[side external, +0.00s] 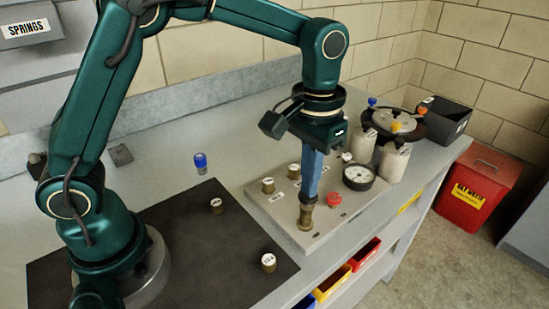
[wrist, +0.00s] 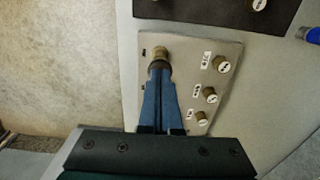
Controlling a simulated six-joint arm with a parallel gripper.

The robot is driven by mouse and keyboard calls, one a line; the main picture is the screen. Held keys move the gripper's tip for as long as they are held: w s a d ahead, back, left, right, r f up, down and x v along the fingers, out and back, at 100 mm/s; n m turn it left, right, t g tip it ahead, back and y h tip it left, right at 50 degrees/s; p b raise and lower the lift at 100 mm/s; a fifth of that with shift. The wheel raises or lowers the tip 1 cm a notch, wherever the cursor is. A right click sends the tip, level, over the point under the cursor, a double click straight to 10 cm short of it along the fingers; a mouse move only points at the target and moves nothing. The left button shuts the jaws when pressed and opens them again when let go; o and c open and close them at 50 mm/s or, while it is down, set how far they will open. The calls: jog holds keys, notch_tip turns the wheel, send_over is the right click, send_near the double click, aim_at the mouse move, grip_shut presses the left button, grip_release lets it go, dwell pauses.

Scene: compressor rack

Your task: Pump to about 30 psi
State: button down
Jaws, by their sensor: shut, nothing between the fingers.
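My gripper (side external: 308,195) points straight down with its long blue fingers shut and empty. Its tips meet the top of a brass plunger (side external: 305,216) at the front edge of a light grey panel (side external: 270,208); whether they press it, I cannot tell. In the wrist view the shut fingers (wrist: 160,75) end at the same brass plunger (wrist: 159,54), near the panel's corner. A round white-faced gauge (side external: 358,177) with a dark rim sits at the panel's right end; its reading is too small to make out. A red knob (side external: 334,199) stands between plunger and gauge.
Several brass knobs with white caps, one at the panel's left (side external: 268,185), stand near my gripper. Two pale canisters (side external: 394,162) and a dark round stand (side external: 408,128) are behind the gauge. A dark mat (side external: 205,255) and a blue-capped item (side external: 200,162) lie left.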

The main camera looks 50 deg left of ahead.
jog(key=shift+f, duration=0.7)
jog(key=shift+r, duration=2)
jog(key=shift+f, duration=0.1)
dwell(0.4)
jog(key=shift+r, duration=0.2)
jog(key=shift+r, duration=2.4)
